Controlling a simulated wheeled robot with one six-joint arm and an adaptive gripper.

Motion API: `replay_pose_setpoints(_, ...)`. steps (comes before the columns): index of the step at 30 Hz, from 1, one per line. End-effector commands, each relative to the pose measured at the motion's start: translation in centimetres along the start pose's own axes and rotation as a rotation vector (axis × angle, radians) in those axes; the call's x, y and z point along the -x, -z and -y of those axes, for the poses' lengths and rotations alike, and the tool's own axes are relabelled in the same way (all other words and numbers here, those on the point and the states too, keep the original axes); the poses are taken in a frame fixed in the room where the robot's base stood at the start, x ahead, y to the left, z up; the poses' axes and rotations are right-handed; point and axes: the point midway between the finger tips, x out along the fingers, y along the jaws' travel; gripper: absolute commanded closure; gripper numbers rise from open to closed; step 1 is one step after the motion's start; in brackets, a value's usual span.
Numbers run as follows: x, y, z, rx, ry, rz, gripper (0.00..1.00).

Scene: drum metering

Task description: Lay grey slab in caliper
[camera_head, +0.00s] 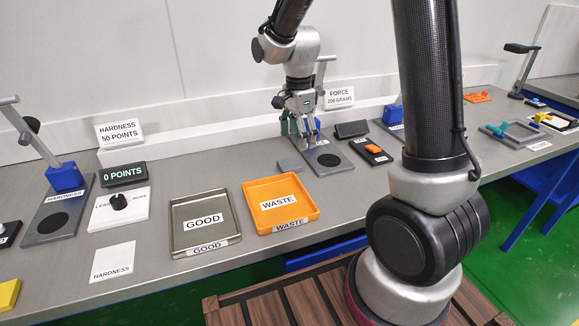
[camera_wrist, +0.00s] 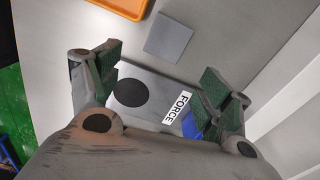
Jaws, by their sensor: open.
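The grey slab (camera_head: 289,165) is a small flat square lying on the bench, just left of the force stand. In the wrist view the slab (camera_wrist: 169,38) lies beyond my fingertips, and nothing covers it. My gripper (camera_head: 308,136) is open and empty, above the force stand. In the wrist view my gripper (camera_wrist: 162,80) has its green-padded fingers spread on either side of the stand's plate.
The force stand (camera_head: 328,160) has a black disc. The orange WASTE tray (camera_head: 308,203) and grey GOOD tray (camera_head: 205,222) stand left of it near the front edge. An orange-topped device (camera_head: 374,151) is to its right. The hardness stand (camera_head: 62,200) is far left.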

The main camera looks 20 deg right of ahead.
Motion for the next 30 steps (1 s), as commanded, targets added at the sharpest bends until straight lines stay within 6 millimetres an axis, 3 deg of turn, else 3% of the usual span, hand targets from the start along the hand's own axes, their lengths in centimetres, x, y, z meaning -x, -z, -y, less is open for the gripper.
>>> replay_pose_setpoints(5, -0.5, 0.0, 0.1, -0.129, 0.004, 0.001, 0.21)
replay_pose_setpoints(21, -7.5, 0.1, 0.1, -0.132, 0.003, 0.0, 0.21)
replay_pose_setpoints(29, -7.8, 0.1, 0.2, -0.132, 0.004, 0.001, 0.21)
replay_pose_setpoints(30, -7.8, 0.1, 0.2, -0.132, 0.005, 0.001, 0.29)
